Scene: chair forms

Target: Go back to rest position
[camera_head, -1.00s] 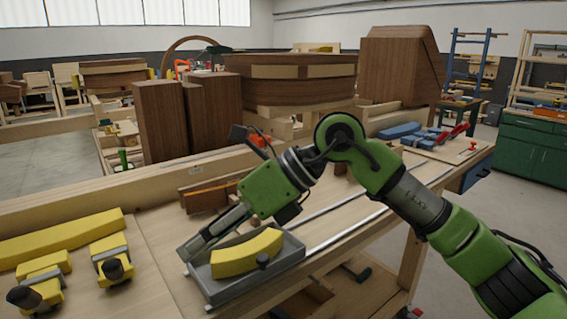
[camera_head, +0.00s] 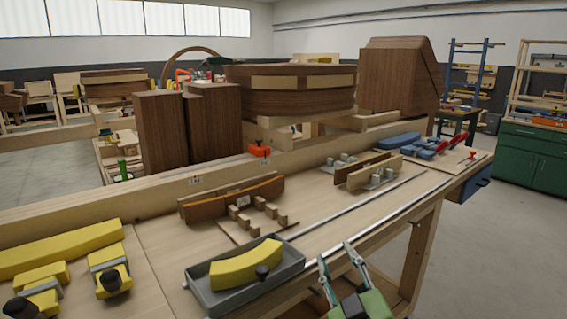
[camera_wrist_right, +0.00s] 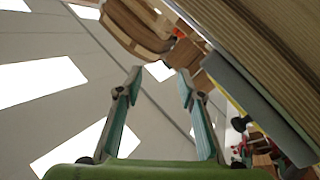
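My right gripper (camera_head: 341,268) shows at the lower middle of the head view, in front of the bench's front edge. Its two fingers are spread with nothing between them. In the right wrist view the gripper (camera_wrist_right: 160,78) is also open and empty. A grey tray (camera_head: 237,300) holding a yellow curved block (camera_head: 246,264) rests on the bench (camera_head: 160,240), just left of the right gripper and apart from it. The tray also shows at the right of the wrist view (camera_wrist_right: 262,108). My left gripper is in neither view.
Yellow blocks and clamps (camera_head: 113,275) lie at the left of the bench. Brown curved pieces (camera_head: 232,198) and small wooden blocks (camera_head: 262,207) stand mid-bench. Blue and red tools (camera_head: 425,150) lie at the far right. Floor (camera_head: 490,240) right of the bench is clear.

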